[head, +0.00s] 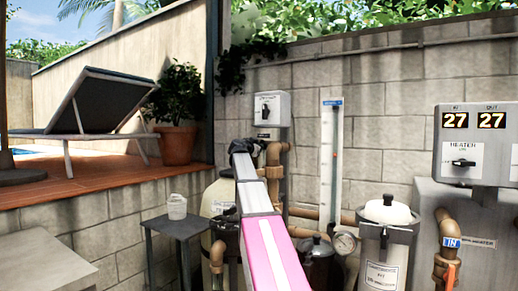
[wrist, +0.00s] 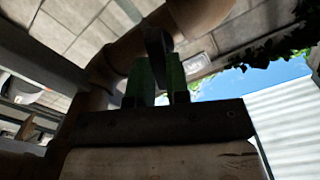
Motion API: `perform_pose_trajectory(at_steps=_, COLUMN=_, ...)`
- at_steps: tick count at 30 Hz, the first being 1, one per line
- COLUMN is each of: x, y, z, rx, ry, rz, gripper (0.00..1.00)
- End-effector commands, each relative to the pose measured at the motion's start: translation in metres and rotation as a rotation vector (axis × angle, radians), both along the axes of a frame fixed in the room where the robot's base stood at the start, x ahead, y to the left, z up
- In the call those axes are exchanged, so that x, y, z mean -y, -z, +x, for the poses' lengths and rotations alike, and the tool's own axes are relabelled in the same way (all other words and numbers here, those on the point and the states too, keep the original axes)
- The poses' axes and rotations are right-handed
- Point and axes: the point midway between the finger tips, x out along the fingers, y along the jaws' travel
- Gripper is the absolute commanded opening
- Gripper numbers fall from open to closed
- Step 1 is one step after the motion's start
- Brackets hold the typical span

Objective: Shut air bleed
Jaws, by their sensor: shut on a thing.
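My gripper (wrist: 161,78) shows in the wrist view with two green-faced fingers closed on a dark, flat handle (wrist: 155,44). The handle stands between the fingers, beside a thick brown pipe (wrist: 190,18). I cannot make out any marking that names the handle as the air bleed. In the head view my pink and white arm reaches forward to the brown pipework (head: 274,165) below a grey switch box. The fingers and the handle cannot be made out there, as the dark wrist end hides them.
A cream tank (head: 214,196) stands behind my arm. A small table (head: 180,228) with a white tub stands left.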

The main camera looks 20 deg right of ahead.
Motion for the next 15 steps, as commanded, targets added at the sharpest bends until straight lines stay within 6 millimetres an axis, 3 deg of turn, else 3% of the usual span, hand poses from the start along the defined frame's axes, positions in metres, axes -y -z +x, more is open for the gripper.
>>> perform_pose_trajectory(at_steps=15, x=0.0000, y=0.0002, z=-0.0005, rx=0.456, ry=0.001, rz=0.356, gripper=0.00)
